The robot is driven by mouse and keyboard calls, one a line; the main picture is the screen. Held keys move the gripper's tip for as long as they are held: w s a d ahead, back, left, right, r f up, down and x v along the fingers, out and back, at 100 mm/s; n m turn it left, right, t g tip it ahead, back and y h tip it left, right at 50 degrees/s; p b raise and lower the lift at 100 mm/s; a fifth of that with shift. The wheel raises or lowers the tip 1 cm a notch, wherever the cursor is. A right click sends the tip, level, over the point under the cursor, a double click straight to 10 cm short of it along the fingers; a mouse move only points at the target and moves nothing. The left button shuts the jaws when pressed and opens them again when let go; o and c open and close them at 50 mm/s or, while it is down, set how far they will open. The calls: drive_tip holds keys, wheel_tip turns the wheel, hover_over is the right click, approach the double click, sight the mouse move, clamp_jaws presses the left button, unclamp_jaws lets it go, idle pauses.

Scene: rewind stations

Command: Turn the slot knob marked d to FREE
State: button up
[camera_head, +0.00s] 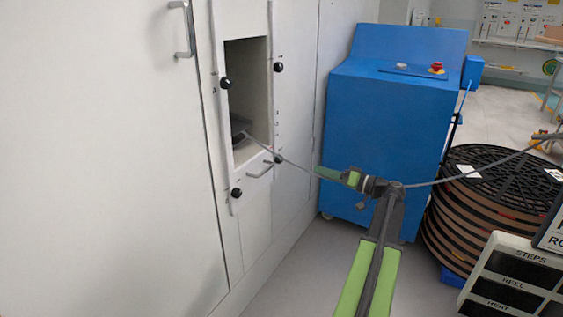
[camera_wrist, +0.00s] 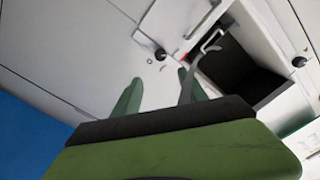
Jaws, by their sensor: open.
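A pale cabinet front has a tall slot (camera_head: 248,90) with black round knobs around it: upper left (camera_head: 225,83), upper right (camera_head: 278,67), lower left (camera_head: 236,193) and lower right (camera_head: 278,160). Small marks sit by the knobs, too small to read, so I cannot tell which is d. My gripper (camera_head: 318,171) is in front of and right of the lower right knob. In the wrist view my gripper (camera_wrist: 159,77) is open, its green fingers apart and empty. A black knob (camera_wrist: 160,54) shows just beyond the fingertips, not touched; another knob (camera_wrist: 298,62) is at the right.
A thin grey strip (camera_head: 290,160) runs from the slot toward my gripper. A blue machine (camera_head: 385,130) stands behind my arm. Stacked black reels (camera_head: 490,190) are at right.

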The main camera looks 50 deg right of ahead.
sight(281, 160)
drive_tip(key=x, duration=1.6)
drive_tip(key=shift+s+a+f, duration=0.1)
drive_tip(key=shift+a, duration=0.1)
clamp_jaws()
